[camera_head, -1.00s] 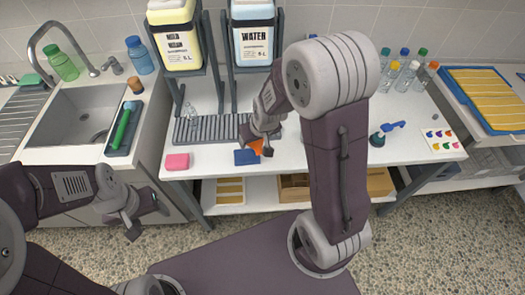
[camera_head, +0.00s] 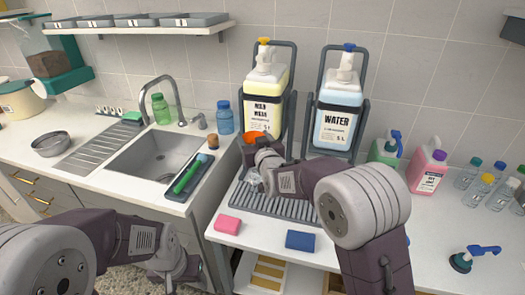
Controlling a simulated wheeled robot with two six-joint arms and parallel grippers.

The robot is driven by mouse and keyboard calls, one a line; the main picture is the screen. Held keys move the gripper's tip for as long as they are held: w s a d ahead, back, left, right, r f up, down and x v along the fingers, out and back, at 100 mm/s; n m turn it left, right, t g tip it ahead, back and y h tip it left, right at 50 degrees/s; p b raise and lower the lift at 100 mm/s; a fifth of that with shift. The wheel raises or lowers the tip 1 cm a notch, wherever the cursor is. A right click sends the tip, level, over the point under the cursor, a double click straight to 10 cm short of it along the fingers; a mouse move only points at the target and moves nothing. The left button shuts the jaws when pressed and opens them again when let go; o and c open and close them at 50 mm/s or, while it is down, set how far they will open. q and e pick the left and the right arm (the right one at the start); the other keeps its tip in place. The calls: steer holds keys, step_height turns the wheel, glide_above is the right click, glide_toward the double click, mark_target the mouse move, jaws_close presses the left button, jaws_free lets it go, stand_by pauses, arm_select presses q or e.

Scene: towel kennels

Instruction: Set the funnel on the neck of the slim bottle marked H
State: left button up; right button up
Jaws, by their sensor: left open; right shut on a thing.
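An orange funnel (camera_head: 253,139) is in my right gripper (camera_head: 256,150), which is shut on it above the back left of the grey slatted rack on the counter. The gripper hides part of the funnel. A clear, slim bottle-like thing (camera_head: 252,182) stands on the rack just below that gripper, partly hidden; I cannot read any letter on it. The funnel appears above it and apart from it. My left gripper (camera_head: 182,268) is open and empty, low in front of the counter below the sink.
The slatted rack (camera_head: 289,206) lies before the yellow jug (camera_head: 266,85) and the WATER jug (camera_head: 339,95). A pink sponge (camera_head: 228,224) and a blue sponge (camera_head: 300,240) lie in front. Several clear bottles (camera_head: 467,174) stand at right. The sink (camera_head: 160,158) is at left.

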steer(key=shift+f+b, duration=1.75)
steer(key=shift+f, duration=0.8)
steer(key=shift+f+b, duration=0.25)
steer(key=shift+b, duration=0.25)
steer(key=shift+f+b, duration=1.05)
steer(key=shift+b, duration=0.1)
steer(key=o, duration=1.7)
steer(key=shift+s, duration=0.1)
steer(key=shift+s, duration=0.1)
steer(key=v, duration=0.9)
